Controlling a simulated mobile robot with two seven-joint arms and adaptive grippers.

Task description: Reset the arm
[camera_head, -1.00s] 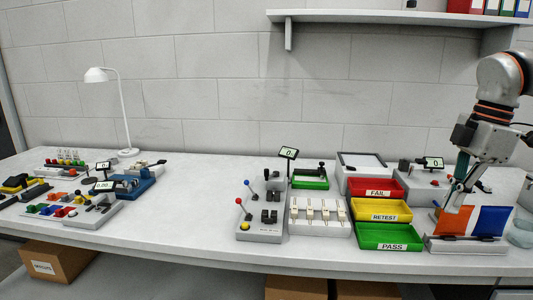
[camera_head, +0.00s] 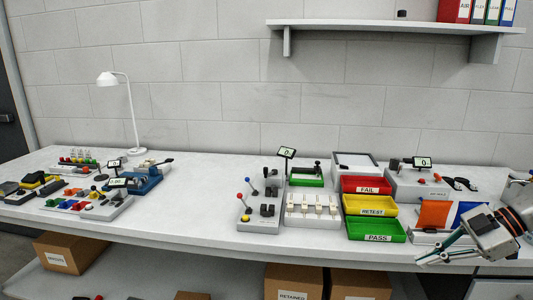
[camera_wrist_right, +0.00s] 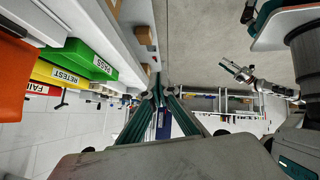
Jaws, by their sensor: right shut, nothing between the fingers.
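My right gripper (camera_head: 424,257) is at the lower right of the head view, past the front edge of the bench and below the orange and blue panels. Its fingers point left. In the right wrist view its teal fingers (camera_wrist_right: 158,88) meet at the tips with nothing between them. Another gripper (camera_wrist_right: 236,70), which looks like my left one, shows small in the right wrist view over the floor. Its finger gap is too small to judge. The left arm is out of the head view.
The bench (camera_head: 180,226) holds red FAIL (camera_head: 352,185), yellow RETEST (camera_head: 352,205) and green PASS (camera_head: 350,232) trays left of my right gripper. An orange panel (camera_head: 433,214) and a blue panel (camera_head: 470,214) stand nearby. Cardboard boxes (camera_head: 293,284) sit below the bench.

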